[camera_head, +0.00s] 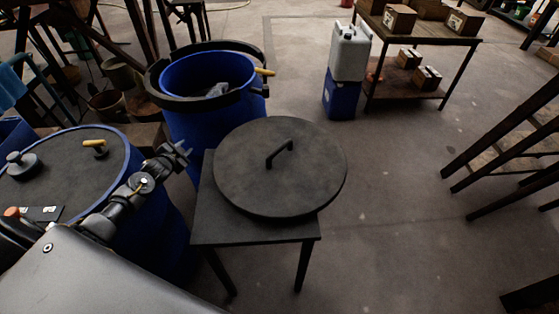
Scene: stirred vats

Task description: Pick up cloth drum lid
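A dark round drum lid (245,180) with a raised bar handle (279,153) lies flat on a small dark square table (215,228). It overhangs the table's right side. My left gripper (183,154) is left of the lid, above the gap between the table and the closed blue drum, and does not touch the handle. Its short fingers look parted with nothing between them. My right gripper is out of view.
A closed blue drum (80,160) stands at left, with an open blue drum (207,75) behind the table. A white canister (349,52) on a blue one (340,97) stands near a shelf with boxes (425,30). Floor right of the table is clear.

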